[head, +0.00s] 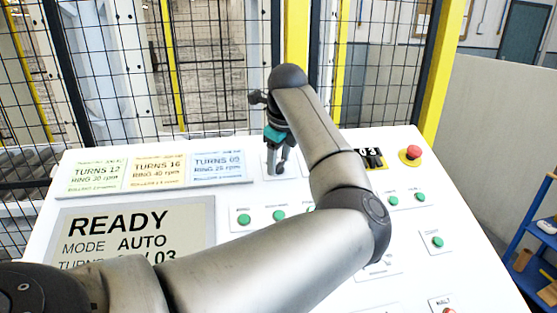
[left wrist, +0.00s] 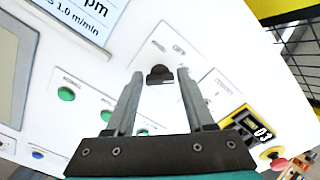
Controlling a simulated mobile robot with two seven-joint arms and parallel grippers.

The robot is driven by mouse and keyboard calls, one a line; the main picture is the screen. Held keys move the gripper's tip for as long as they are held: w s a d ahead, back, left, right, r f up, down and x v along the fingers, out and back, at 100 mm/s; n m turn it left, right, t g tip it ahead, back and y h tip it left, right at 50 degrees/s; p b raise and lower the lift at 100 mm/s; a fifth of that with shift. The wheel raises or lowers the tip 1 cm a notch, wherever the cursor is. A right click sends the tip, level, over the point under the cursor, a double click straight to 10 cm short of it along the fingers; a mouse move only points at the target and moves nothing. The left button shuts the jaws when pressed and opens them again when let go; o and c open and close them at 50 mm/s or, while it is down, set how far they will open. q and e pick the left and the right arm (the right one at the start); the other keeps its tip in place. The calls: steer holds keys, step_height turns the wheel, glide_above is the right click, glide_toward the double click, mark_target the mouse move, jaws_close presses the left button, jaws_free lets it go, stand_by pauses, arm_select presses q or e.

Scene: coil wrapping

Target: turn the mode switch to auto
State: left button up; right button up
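The mode switch appears to be the black knob (left wrist: 160,75) on a white labelled plate; its lettering is too blurred to read. In the left wrist view it lies between my left gripper's fingertips (left wrist: 160,72), with a gap on each side. The gripper is open and empty. In the head view my left gripper (head: 278,170) points down at the upper middle of the panel and hides the knob. The display (head: 190,225) reads READY and MODE AUTO; my arm covers its lower part. My right gripper is not in view.
The white control panel (head: 110,195) carries several green buttons (head: 243,219), recipe cards (head: 158,171), a counter showing 03 (head: 372,156) and a red emergency stop (head: 413,152). A mesh fence (head: 110,75) with yellow posts stands behind. A blue shelf (head: 535,250) stands at the right.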

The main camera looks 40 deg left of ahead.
arm_select(q)
steer(key=shift+o, duration=1.4)
steer(key=b+v, duration=0.1)
steer(key=v, duration=1.4)
steer(key=shift+r, duration=0.1)
